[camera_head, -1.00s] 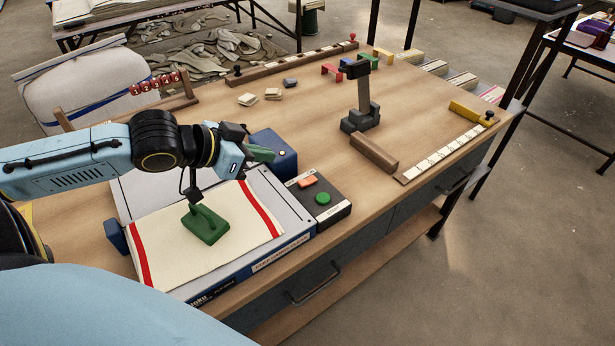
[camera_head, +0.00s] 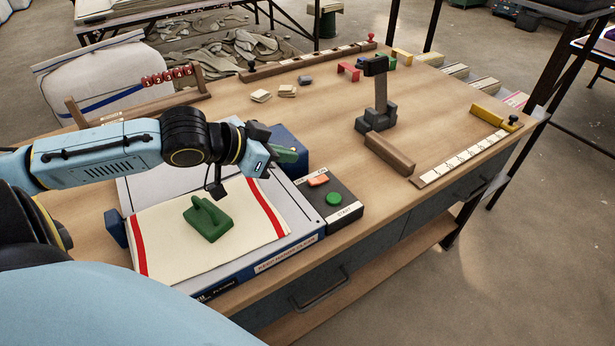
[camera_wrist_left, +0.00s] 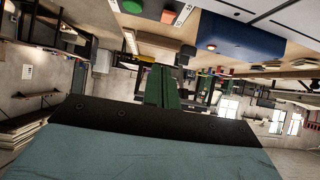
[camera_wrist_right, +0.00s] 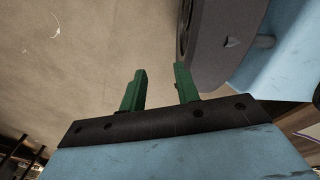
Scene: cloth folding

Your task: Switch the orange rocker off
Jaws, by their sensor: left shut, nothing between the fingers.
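The orange rocker (camera_head: 318,180) sits on a dark control box (camera_head: 347,214), beside a round green button (camera_head: 333,198). Which way the rocker is tipped is too small to tell. My left gripper (camera_head: 293,156) is shut and empty, above and a little to the left of the rocker, apart from it. In the left wrist view the green fingers (camera_wrist_left: 163,87) are together, with the orange rocker (camera_wrist_left: 168,16) near the top edge. My right gripper (camera_wrist_right: 159,88) is open and empty in its own wrist view; it is hidden from the head view.
A green iron-like block (camera_head: 208,218) stands on a cream cloth with red stripes (camera_head: 165,248), left of the control box. A blue box (camera_head: 290,143) stands behind the left gripper. A wooden bar (camera_head: 389,155) and a grey post (camera_head: 380,95) stand to the right.

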